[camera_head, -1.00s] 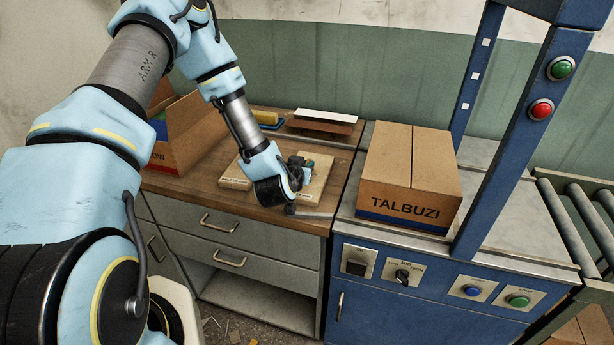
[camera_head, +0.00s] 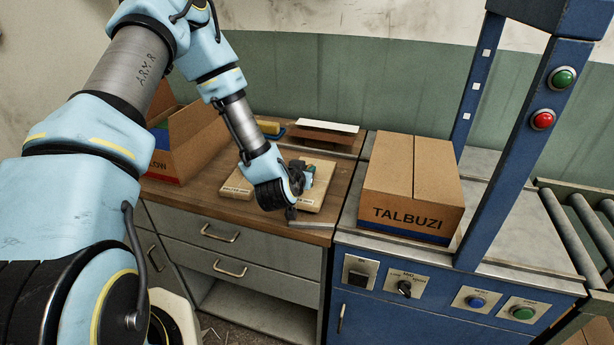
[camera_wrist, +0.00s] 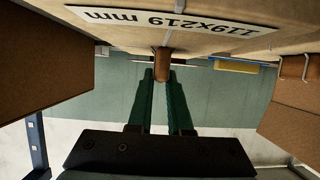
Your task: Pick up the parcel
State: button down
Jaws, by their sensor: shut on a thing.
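A carton marked TALBUZI (camera_head: 413,190) stands closed on the blue machine's metal top, right of my gripper; it is the only closed parcel-like box I see whole. My gripper (camera_head: 307,174) is low over the wooden bench, apart from that box. In the wrist view its green fingers (camera_wrist: 161,78) are shut around a short brown peg (camera_wrist: 162,60). The peg meets a pale beige board (camera_wrist: 230,12) with a "119x219 mm" label. The board also shows under my gripper in the head view (camera_head: 318,196). The wrist hides part of the board.
An open carton (camera_head: 190,145) stands at the bench's left.

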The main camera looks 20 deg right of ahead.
notch_tip(320, 180, up, 17)
jog(key=b, duration=0.2)
jog(key=shift+f+b, duration=0.2)
jog(key=shift+b, duration=0.2)
